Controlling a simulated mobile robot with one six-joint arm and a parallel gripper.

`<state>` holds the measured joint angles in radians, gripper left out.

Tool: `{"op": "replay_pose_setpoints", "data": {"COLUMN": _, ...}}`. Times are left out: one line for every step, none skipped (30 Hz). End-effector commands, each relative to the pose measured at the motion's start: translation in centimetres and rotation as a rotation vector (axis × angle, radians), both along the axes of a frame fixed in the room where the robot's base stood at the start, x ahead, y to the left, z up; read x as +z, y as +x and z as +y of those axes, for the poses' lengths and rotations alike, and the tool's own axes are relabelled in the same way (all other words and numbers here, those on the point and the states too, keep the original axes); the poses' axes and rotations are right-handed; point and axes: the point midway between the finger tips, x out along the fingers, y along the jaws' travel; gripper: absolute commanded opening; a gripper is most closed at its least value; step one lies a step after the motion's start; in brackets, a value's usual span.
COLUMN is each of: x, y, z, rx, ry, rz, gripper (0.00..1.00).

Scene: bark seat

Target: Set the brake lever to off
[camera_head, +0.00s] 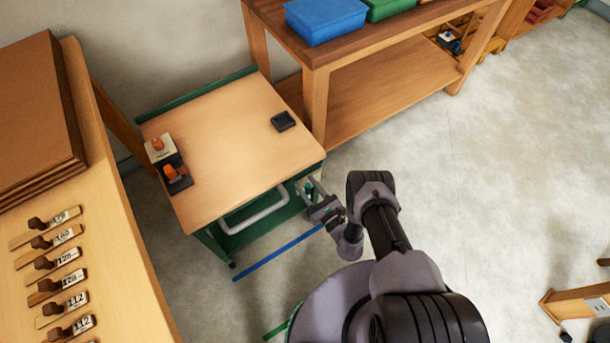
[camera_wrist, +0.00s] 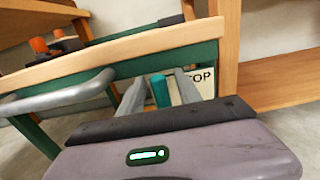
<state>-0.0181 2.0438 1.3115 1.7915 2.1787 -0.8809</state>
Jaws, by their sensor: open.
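The green cart (camera_head: 215,240) has a pale wooden top and a grey tubular handle (camera_head: 255,212) on its front side. My gripper (camera_head: 308,189) is at the cart's front right corner, just below the top's edge. In the wrist view, my gripper (camera_wrist: 158,84) is open, with one grey finger on each side of a teal upright piece (camera_wrist: 160,90), which looks like the brake lever. I cannot tell whether the fingers touch it. Its lower part is hidden by my gripper's body.
The handle (camera_wrist: 60,95) is close at the left of my gripper in the wrist view. A wooden workbench (camera_head: 375,90) stands behind and right of the cart. Orange-knobbed items (camera_head: 174,172) and a black block (camera_head: 283,121) lie on the cart top.

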Motion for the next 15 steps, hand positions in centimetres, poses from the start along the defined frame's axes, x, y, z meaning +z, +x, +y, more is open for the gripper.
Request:
{"op": "replay_pose_setpoints", "data": {"x": 0.0, "y": -0.03, "z": 0.03, "rx": 0.0, "ry": 0.0, "rz": 0.0, "gripper": 0.41}}
{"op": "replay_pose_setpoints", "data": {"x": -0.01, "y": -0.04, "z": 0.04, "rx": -0.001, "ry": 0.0, "rz": 0.0, "gripper": 0.41}}
{"op": "replay_pose_setpoints", "data": {"x": -0.02, "y": -0.04, "z": 0.04, "rx": -0.001, "ry": 0.0, "rz": 0.0, "gripper": 0.41}}
{"op": "replay_pose_setpoints", "data": {"x": -0.02, "y": -0.03, "z": 0.03, "rx": -0.001, "ry": 0.0, "rz": 0.0, "gripper": 0.41}}
{"op": "replay_pose_setpoints", "data": {"x": -0.02, "y": -0.02, "z": 0.03, "rx": -0.001, "ry": 0.0, "rz": 0.0, "gripper": 0.41}}
{"op": "replay_pose_setpoints", "data": {"x": -0.02, "y": -0.02, "z": 0.02, "rx": -0.001, "ry": 0.0, "rz": 0.0, "gripper": 0.41}}
{"op": "replay_pose_setpoints", "data": {"x": -0.02, "y": -0.02, "z": 0.02, "rx": 0.0, "ry": 0.0, "rz": 0.0, "gripper": 0.41}}
{"op": "replay_pose_setpoints", "data": {"x": -0.02, "y": -0.02, "z": 0.02, "rx": 0.0, "ry": 0.0, "rz": 0.0, "gripper": 0.37}}
{"op": "replay_pose_setpoints", "data": {"x": -0.02, "y": -0.01, "z": 0.03, "rx": 0.0, "ry": 0.0, "rz": 0.0, "gripper": 0.29}}
{"op": "replay_pose_setpoints", "data": {"x": -0.02, "y": -0.01, "z": 0.03, "rx": 0.0, "ry": 0.0, "rz": 0.0, "gripper": 0.23}}
{"op": "replay_pose_setpoints", "data": {"x": -0.01, "y": -0.01, "z": 0.03, "rx": 0.0, "ry": 0.0, "rz": 0.0, "gripper": 0.17}}
{"op": "replay_pose_setpoints", "data": {"x": -0.01, "y": -0.01, "z": 0.03, "rx": 0.0, "ry": 0.0, "rz": 0.0, "gripper": 0.1}}
{"op": "replay_pose_setpoints", "data": {"x": -0.01, "y": -0.01, "z": 0.03, "rx": 0.0, "ry": 0.0, "rz": 0.0, "gripper": 0.04}}
{"op": "replay_pose_setpoints", "data": {"x": -0.01, "y": -0.01, "z": 0.04, "rx": 0.0, "ry": 0.0, "rz": 0.0, "gripper": 0.0}}
{"op": "replay_pose_setpoints", "data": {"x": -0.01, "y": -0.01, "z": 0.04, "rx": 0.0, "ry": 0.0, "rz": 0.0, "gripper": 0.0}}
